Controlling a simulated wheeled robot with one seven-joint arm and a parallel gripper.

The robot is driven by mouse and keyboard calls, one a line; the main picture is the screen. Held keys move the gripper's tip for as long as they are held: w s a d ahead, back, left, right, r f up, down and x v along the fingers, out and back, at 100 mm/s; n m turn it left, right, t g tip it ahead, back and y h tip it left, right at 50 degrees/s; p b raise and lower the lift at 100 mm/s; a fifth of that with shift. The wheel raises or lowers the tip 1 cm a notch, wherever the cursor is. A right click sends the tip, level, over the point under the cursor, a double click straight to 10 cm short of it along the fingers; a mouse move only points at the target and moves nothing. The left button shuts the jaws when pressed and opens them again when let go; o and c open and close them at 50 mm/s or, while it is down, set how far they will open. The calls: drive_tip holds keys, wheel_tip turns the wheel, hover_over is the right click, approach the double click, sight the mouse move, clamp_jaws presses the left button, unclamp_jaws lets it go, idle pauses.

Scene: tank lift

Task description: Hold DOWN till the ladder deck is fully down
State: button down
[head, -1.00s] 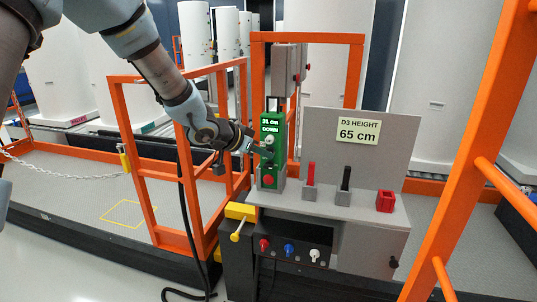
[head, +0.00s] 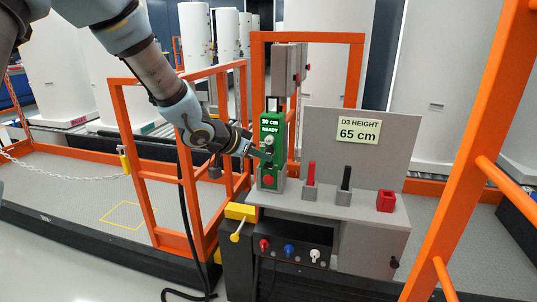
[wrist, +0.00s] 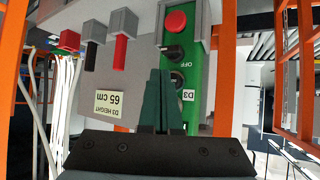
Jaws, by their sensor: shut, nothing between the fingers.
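The green control box (head: 271,128) stands in a grey holder on the console; its display reads "30 cm" and "READY". My gripper (head: 265,156) is shut and empty, its tips at the left of the box's face, below the display. In the wrist view the dark green fingertips (wrist: 164,72) lie together over the box (wrist: 195,75), beside a partly hidden round control (wrist: 177,79) near the "D3" label. I cannot tell whether they touch it. A black knob (wrist: 174,53) marked OFF and a red button (wrist: 176,22) also show. Which surface is the ladder deck is unclear.
The grey console (head: 340,203) carries a red lever (head: 311,174), a black lever (head: 346,178) and a red block (head: 385,201). A sign (head: 358,131) reads "D3 HEIGHT 65 cm". Orange rails (head: 170,236) stand left; an orange ladder-like frame (head: 480,150) stands close at right.

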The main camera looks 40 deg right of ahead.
drive_tip(key=shift+a, duration=0.1)
drive_tip(key=s+a, duration=0.1)
drive_tip(key=a, duration=0.1)
drive_tip(key=s+a+b, duration=0.1)
drive_tip(key=a, duration=0.1)
drive_tip(key=shift+s, duration=0.35)
idle(0.8)
drive_tip(key=w+a+f+n+t+y, duration=0.1)
drive_tip(key=w+a+n+t+y, duration=0.1)
drive_tip(key=w+a, duration=0.45)
drive_tip(key=w+a+n+t+y, duration=0.1)
drive_tip(key=w+a+n+y, duration=0.15)
drive_tip(key=a, duration=0.65)
drive_tip(key=w+a+f+n+t+y, duration=0.1)
drive_tip(key=w+a+n+t+y, duration=0.15)
drive_tip(key=w+a, duration=0.35)
drive_tip(key=s+a+n+g+y, duration=0.1)
drive_tip(key=s+a+n, duration=0.3)
drive_tip(key=a, duration=0.8)
drive_tip(key=s+a+n+g+y, duration=0.2)
drive_tip(key=s+a+n, duration=0.3)
drive_tip(key=a, duration=0.8)
drive_tip(key=shift+s+a+f+g+y, duration=0.3)
drive_tip(key=shift+s+f+g, duration=0.1)
drive_tip(key=shift+s+g, duration=0.3)
